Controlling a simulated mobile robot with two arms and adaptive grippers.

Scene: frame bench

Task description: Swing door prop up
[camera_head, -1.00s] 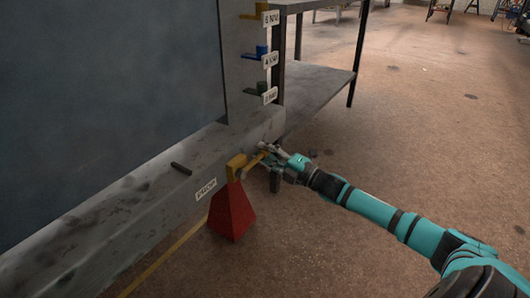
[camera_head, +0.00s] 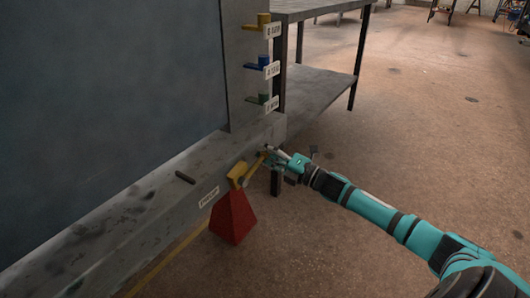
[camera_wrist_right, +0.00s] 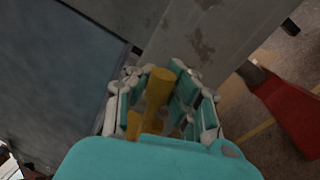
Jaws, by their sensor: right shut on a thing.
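The door prop shows as a yellow pivot block (camera_head: 237,170) on the front face of the grey beam, with a short yellow handle (camera_head: 254,170) slanting up to the right. My right gripper (camera_head: 268,157) is shut on the handle's outer end. In the right wrist view the yellow handle (camera_wrist_right: 159,86) stands between the gripper's teal and white fingers (camera_wrist_right: 158,100). A red tapered block (camera_head: 232,217) is just below the pivot; it also shows at the right of the wrist view (camera_wrist_right: 287,112). My left gripper is not in view.
A large dark blue panel (camera_head: 110,95) stands behind the beam (camera_head: 150,215). A small dark rod (camera_head: 185,177) lies on the beam's top. Yellow, blue and green levers (camera_head: 265,62) with labels are on the upright post. A grey shelf table (camera_head: 318,85) stands behind. The floor at right is open.

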